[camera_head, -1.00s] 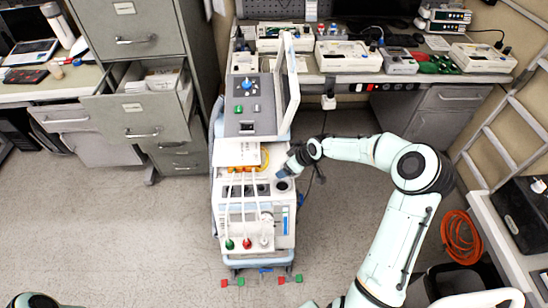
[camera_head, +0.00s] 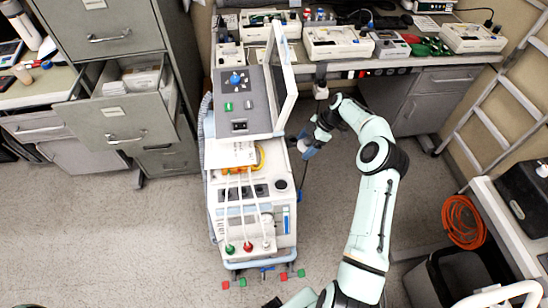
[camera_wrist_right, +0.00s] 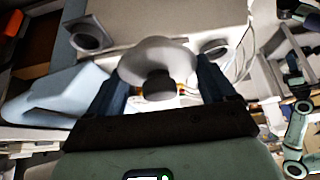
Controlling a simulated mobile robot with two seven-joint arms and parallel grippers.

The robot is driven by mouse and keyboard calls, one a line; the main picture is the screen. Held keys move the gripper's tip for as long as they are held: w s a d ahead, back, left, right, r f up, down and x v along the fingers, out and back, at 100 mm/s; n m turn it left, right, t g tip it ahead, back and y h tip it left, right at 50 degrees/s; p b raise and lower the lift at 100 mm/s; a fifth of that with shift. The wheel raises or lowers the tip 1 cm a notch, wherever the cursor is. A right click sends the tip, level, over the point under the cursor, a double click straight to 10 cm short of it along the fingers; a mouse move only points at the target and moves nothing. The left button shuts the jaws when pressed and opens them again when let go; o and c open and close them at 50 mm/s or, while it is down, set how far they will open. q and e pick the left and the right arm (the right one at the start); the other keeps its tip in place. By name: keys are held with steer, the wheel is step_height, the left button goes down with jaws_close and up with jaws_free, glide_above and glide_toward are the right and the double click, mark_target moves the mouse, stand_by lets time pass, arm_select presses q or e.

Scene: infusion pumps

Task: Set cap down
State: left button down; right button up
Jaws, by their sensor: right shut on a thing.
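The grey, round, mushroom-shaped cap (camera_wrist_right: 158,60) sits between the two dark blue fingers of my right gripper (camera_wrist_right: 158,88) in the right wrist view. The right gripper is shut on its narrow stem, and the wide disc faces away from the wrist. In the head view, my right gripper (camera_head: 306,146) is beside the right side of the white pump machine (camera_head: 252,205), by its upper half, with the cap showing small and pale at its tip. The machine's top has dark round sockets and white tubes. My left gripper is not in view.
An upright screen panel (camera_head: 283,75) stands on the machine close to the gripper. A bench (camera_head: 350,68) with several devices lies behind. A filing cabinet (camera_head: 110,80) with open drawers stands left. Floor (camera_head: 330,210) right of the machine is free.

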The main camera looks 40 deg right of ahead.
steer(key=w+a+f, duration=0.1)
steer(key=a, duration=0.1)
steer(key=w+a+f, duration=0.1)
steer(key=a, duration=0.1)
steer(key=w+a+f, duration=0.1)
steer(key=a, duration=0.1)
steer(key=shift+f, duration=0.15)
steer(key=a+f, duration=0.1)
steer(key=w+a, duration=0.1)
steer(key=w+a+f+p, duration=0.1)
steer(key=shift+a+f, duration=0.3)
steer(key=shift+w+a+f, duration=0.1)
steer(key=shift+w+f, duration=0.1)
steer(key=shift+f, duration=0.1)
steer(key=shift+s+f, duration=0.1)
steer(key=shift+s, duration=0.05)
steer(key=o, duration=0.9)
steer(key=shift+c, duration=0.2)
